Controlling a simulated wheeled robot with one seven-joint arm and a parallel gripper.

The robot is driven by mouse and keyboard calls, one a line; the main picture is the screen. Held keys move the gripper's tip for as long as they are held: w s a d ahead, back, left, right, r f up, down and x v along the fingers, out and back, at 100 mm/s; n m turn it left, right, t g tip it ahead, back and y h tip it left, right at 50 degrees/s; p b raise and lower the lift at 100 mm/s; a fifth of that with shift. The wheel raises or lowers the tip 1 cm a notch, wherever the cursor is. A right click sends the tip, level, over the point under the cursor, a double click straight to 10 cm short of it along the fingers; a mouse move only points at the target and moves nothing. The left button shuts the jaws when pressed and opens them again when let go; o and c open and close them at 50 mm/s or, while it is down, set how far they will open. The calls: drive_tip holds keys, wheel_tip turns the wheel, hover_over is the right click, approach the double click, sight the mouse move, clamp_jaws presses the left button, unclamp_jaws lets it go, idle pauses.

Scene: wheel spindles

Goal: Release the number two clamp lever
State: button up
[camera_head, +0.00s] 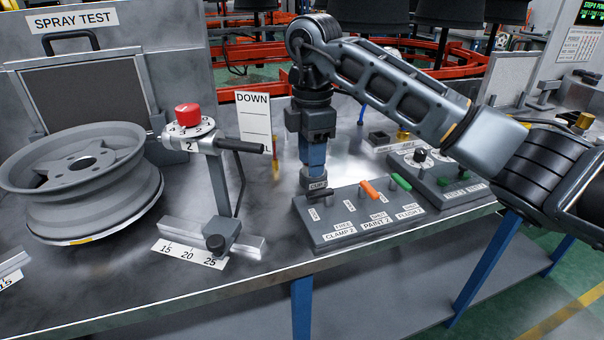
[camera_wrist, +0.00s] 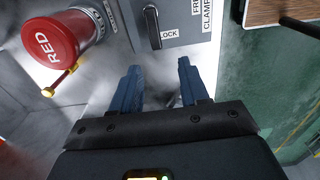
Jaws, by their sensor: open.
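The clamp 2 lever (camera_head: 321,193) is a short black handle on the left end of a grey control box (camera_head: 390,232) with LOCK, FREE and CLAMP 2 labels. In the wrist view the black lever (camera_wrist: 152,28) shows at the top, its near end beside the LOCK label. My gripper (camera_head: 311,180) points down close over the lever in the head view, partly hiding the area behind it. In the wrist view its blue fingers (camera_wrist: 159,70) are apart with nothing between them. The lever lies beyond the fingertips; contact is not visible.
Orange (camera_head: 370,190) and green (camera_head: 401,182) levers stand right of it on the box. A red cylinder marked RED (camera_wrist: 50,42) is left of the fingers in the wrist view. A wheel rim (camera_head: 85,190) and red-knobbed post (camera_head: 187,115) stand left. The bench's front is clear.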

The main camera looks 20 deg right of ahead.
sight(310, 194)
drive_tip(key=shift+w+f, duration=0.1)
drive_tip(key=shift+w, duration=0.15)
drive_tip(key=shift+f, duration=3.8)
clamp_jaws()
